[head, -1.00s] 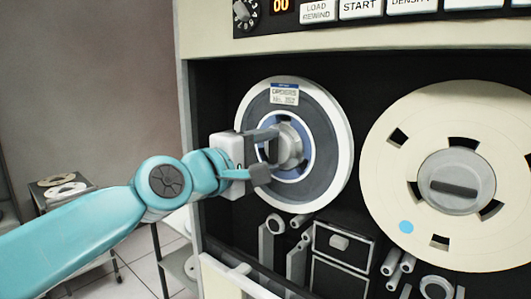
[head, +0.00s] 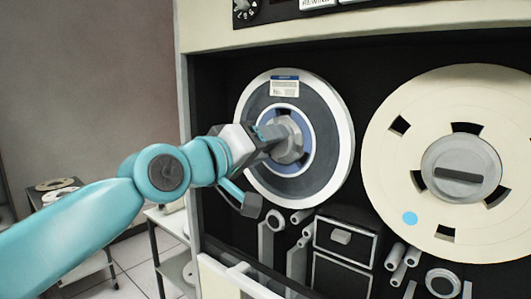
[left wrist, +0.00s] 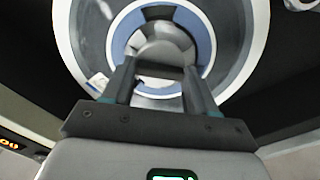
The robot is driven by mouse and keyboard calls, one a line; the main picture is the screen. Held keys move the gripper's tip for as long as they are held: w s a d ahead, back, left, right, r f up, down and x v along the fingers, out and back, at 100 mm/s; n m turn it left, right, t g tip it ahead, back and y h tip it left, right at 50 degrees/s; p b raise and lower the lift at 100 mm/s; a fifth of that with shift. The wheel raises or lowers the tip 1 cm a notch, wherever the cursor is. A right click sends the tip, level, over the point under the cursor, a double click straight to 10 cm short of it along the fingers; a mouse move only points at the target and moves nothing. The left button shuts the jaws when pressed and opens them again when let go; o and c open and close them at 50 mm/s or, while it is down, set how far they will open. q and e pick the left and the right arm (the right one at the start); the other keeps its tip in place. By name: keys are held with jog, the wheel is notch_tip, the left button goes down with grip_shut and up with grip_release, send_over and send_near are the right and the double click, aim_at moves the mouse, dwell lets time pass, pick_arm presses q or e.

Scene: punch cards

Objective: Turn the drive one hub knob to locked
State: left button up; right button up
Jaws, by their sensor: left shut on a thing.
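The drive one hub knob (head: 291,148) is the grey knob at the centre of the left reel (head: 258,172), a dark grey reel with a white rim, blue inner ring and paper label. My left gripper (head: 274,136) reaches it from the left and is shut on it. In the left wrist view the two dark fingers (left wrist: 160,88) stand on either side of the knob's raised grey bar (left wrist: 157,70). The gripper partly hides the knob in the head view, and I cannot read a locked mark. My right gripper is not in view.
A large cream reel (head: 403,180) with its own grey hub (head: 460,174) is to the right. Rollers and a small drawer-like box (head: 345,240) sit below the reels. The cream cabinet frame (head: 188,150) edges the recess. A cart (head: 75,225) stands at the left.

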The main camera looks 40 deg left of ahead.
pick_arm(q)
jog(key=m+b, duration=0.4)
jog(key=m, duration=0.4)
jog(key=shift+f+m, duration=0.1)
jog(key=shift+m, duration=0.3)
dwell(0.4)
jog(key=o, duration=1.1)
jog(key=shift+s, duration=0.15)
jog(key=shift+c, duration=0.2)
jog(key=s+a+b, duration=0.1)
jog(key=s, duration=1.5)
jog(key=shift+a+b, duration=0.15)
jog(key=shift+b, duration=0.15)
jog(key=shift+s, duration=0.1)
